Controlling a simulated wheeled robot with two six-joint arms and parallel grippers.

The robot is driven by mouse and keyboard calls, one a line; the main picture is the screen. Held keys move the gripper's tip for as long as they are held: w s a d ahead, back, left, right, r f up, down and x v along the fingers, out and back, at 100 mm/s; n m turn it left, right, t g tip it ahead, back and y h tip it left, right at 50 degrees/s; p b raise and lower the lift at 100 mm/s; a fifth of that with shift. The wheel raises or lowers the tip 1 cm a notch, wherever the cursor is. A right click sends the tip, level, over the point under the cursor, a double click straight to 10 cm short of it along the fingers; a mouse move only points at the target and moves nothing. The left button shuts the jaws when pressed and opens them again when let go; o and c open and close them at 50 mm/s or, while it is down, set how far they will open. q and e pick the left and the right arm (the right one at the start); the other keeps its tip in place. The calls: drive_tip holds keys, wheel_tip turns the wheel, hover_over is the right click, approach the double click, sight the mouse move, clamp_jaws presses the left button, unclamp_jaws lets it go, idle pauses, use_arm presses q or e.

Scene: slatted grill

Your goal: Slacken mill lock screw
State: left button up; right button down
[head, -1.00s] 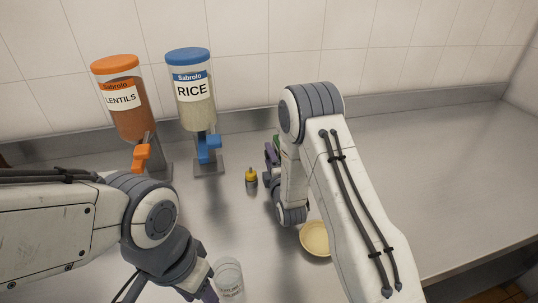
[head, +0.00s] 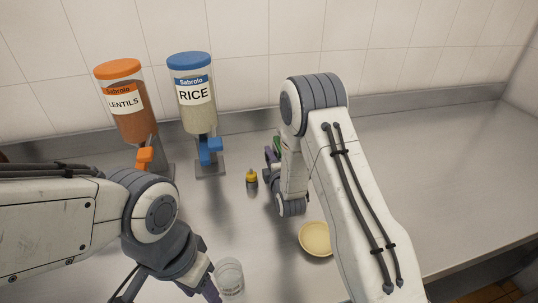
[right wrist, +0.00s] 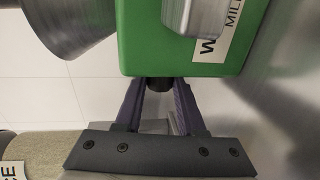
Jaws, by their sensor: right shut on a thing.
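The green mill (right wrist: 142,45) fills the top of the right wrist view, with a white label partly reading "MILL". A small dark lock screw (right wrist: 160,83) sticks out of its green face. My right gripper (right wrist: 160,90) has its two purple fingers on either side of the screw and is shut on it. In the head view, only a bit of the green mill (head: 277,143) shows behind my right arm. My left gripper (head: 211,291) is at the bottom edge, beside a clear cup (head: 229,277); its fingertips are not clear.
A lentils dispenser (head: 126,100) and a rice dispenser (head: 192,95) stand at the back left. A yellow-topped bottle (head: 252,181) stands left of my right arm, and a pale yellow bowl (head: 315,239) sits by it. The counter (head: 440,170) at the right is clear.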

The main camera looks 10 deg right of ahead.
drive_tip(key=c, duration=0.5)
unclamp_jaws()
drive_tip(key=s, duration=0.2)
drive_tip(key=s+b, duration=0.1)
drive_tip(key=s, duration=0.2)
drive_tip(key=s+r+b, duration=0.1)
drive_tip(key=s, duration=0.1)
drive_tip(key=shift+s, duration=0.35)
drive_tip(key=shift+s+r+p, duration=0.2)
drive_tip(key=shift+s+p, duration=0.25)
drive_tip(key=shift+s, duration=0.05)
drive_tip(key=shift+s+r+p, duration=0.15)
drive_tip(key=shift+s+p, duration=0.25)
drive_tip(key=shift+s, duration=0.45)
